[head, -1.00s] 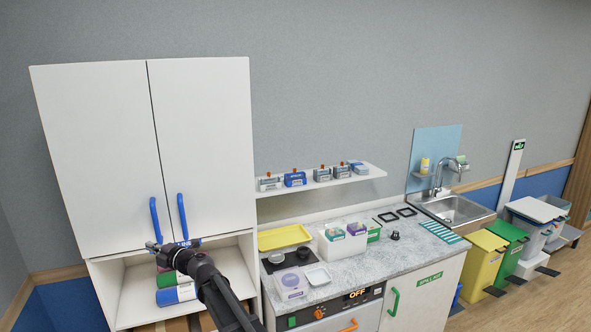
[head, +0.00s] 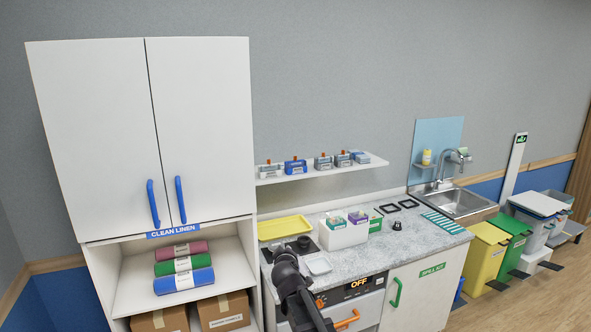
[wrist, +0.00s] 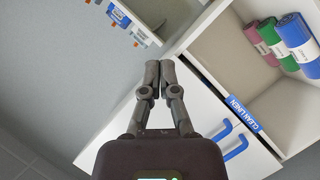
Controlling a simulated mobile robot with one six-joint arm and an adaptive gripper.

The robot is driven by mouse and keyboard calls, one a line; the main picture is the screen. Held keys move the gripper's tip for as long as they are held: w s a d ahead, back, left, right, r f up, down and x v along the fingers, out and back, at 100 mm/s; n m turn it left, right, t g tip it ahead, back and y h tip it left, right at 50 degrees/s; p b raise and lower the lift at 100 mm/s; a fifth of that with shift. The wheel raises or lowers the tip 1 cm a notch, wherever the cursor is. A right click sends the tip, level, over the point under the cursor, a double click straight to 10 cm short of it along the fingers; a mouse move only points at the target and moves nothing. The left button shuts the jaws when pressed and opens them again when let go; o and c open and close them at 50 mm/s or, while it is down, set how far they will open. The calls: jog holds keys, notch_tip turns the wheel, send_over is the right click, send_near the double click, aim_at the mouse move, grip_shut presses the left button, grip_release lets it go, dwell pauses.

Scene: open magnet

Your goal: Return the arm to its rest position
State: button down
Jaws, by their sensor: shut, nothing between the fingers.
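My gripper (wrist: 152,80) is shut and empty in the wrist view, its two fingertips together. In the head view my dark arm rises from the bottom edge in front of the counter, and the gripper's fingers are not clear there. The white cabinet (head: 95,130) stands at the left with both doors shut. Its blue handles (head: 180,200) also show in the wrist view (wrist: 236,146), to the right of my gripper. The arm appears apart from the cabinet in the head view.
Rolled linens (head: 183,281) and cardboard boxes (head: 222,311) sit in the open shelves. The counter (head: 345,262) holds a yellow tray (head: 284,228) and a white bin (head: 343,236). A wall shelf (head: 330,170) carries small boxes. A sink (head: 457,203) and pedal bins (head: 487,254) stand at the right.

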jog(key=s+d+f+m+g+h+b, duration=0.35)
jog(key=s+d+f+m+g, duration=0.3)
jog(key=s+d+f, duration=0.6)
jog(key=s+d+f+m+g+y+b, duration=0.1)
jog(key=s+d+f+g, duration=0.2)
jog(key=s, duration=0.5)
jog(key=s+d+f+m+g+y+b, duration=0.2)
jog(key=s+d+f+g, duration=0.2)
jog(key=s, duration=0.4)
jog(key=shift+s+f+g, duration=0.2)
jog(key=shift+f+g, duration=0.35)
jog(key=shift+f, duration=0.1)
jog(key=shift+y, duration=0.25)
